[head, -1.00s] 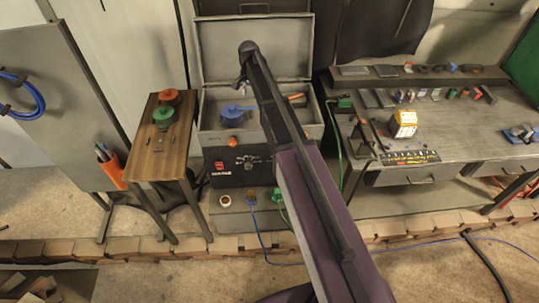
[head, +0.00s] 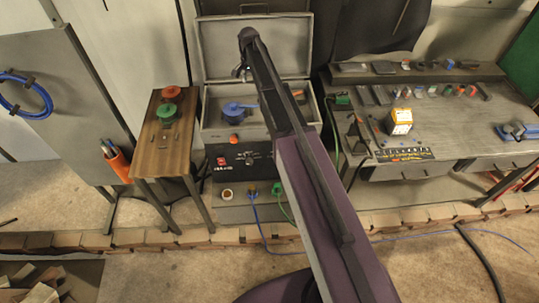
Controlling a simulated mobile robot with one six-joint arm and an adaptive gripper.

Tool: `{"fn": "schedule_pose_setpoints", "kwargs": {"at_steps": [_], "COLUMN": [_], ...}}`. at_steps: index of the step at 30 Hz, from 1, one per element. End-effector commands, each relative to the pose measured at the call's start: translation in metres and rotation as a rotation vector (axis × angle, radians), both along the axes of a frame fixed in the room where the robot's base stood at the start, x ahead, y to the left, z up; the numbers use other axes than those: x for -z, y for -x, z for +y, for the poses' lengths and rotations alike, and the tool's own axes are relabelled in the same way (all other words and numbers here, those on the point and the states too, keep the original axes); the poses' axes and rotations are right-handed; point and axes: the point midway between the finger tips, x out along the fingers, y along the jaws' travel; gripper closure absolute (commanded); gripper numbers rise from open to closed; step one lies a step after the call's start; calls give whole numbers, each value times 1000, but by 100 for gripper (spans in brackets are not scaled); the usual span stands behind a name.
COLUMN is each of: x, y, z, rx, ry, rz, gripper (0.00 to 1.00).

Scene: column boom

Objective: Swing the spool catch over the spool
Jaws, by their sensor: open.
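A blue spool (head: 241,107) lies inside the open grey case (head: 212,131), left of my arm, with a blue handle-like part reaching right. A small orange part (head: 299,95) shows at the right inside the case, partly behind my arm. I cannot tell whether it is the spool catch. My gripper (head: 240,73) is open and empty in front of the raised lid, above and behind the spool in the picture, apart from it. My arm hides the middle right of the case.
A wooden side table (head: 160,160) at left holds a red spool (head: 171,93) and a green spool (head: 166,111). A workbench (head: 440,150) at right carries tools and a yellow-white box (head: 400,121). Cables run from the case front to the floor.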

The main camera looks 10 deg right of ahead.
Motion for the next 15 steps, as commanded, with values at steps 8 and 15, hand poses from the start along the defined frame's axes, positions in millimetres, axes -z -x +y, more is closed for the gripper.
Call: {"fn": "schedule_pose_setpoints", "kwargs": {"at_steps": [8,15], "x": [22,39], "y": [29,57], "z": [-1,-2], "rx": [-55,-118], "ry": [0,0], "rz": [0,0], "gripper": [24,24]}}
